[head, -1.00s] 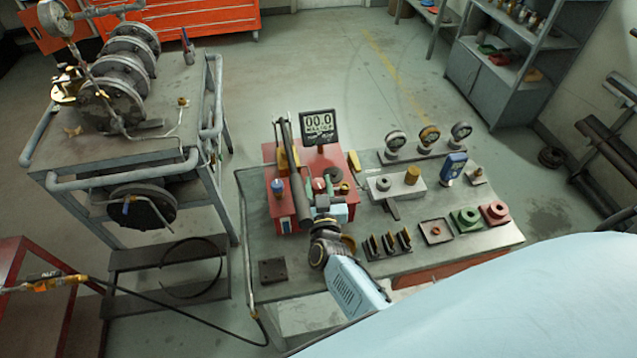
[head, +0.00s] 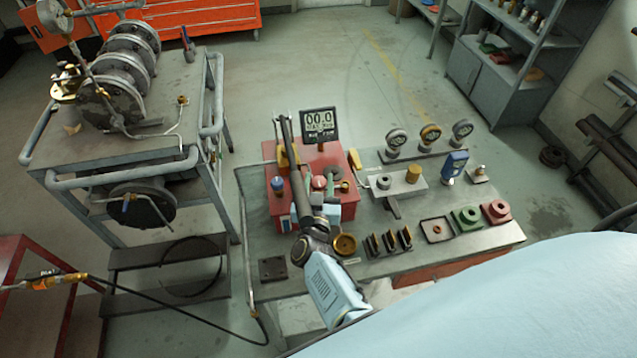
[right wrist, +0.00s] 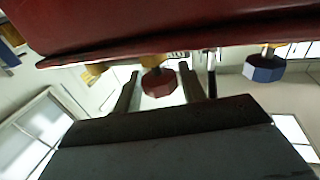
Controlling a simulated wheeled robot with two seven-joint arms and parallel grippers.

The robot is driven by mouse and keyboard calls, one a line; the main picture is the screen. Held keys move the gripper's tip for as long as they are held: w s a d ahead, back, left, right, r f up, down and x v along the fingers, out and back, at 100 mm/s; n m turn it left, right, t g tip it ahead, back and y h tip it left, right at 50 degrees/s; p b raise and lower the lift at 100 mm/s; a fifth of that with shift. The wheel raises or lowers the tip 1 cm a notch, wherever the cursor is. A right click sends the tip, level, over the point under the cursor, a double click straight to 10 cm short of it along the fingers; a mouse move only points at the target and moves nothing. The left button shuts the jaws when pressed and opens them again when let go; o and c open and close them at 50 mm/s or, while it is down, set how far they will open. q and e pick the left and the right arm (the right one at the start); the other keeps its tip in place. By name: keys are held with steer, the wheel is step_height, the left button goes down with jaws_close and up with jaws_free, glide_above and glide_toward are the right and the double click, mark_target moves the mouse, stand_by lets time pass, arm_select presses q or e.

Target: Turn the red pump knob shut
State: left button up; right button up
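The red pump knob (head: 319,183) is on the front of the red pump box (head: 347,208) on the bench. A blue knob (head: 277,184) is to its left. My right gripper (head: 322,204) is at the box front, right by the red knob. In the right wrist view, the red knob (right wrist: 158,82) shows between the two fingers of my right gripper (right wrist: 158,88), with a gap on each side. The fingers are open, and the blue knob (right wrist: 264,68) is off to the right there. My left gripper is not in view.
A brass cup (head: 345,245) and black brackets (head: 388,243) stand right of my arm. Gauges (head: 430,136) are at the back right. A cart (head: 120,170) stands left of the bench.

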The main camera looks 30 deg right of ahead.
steer(key=shift+o, duration=1.2)
steer(key=shift+n, duration=0.3)
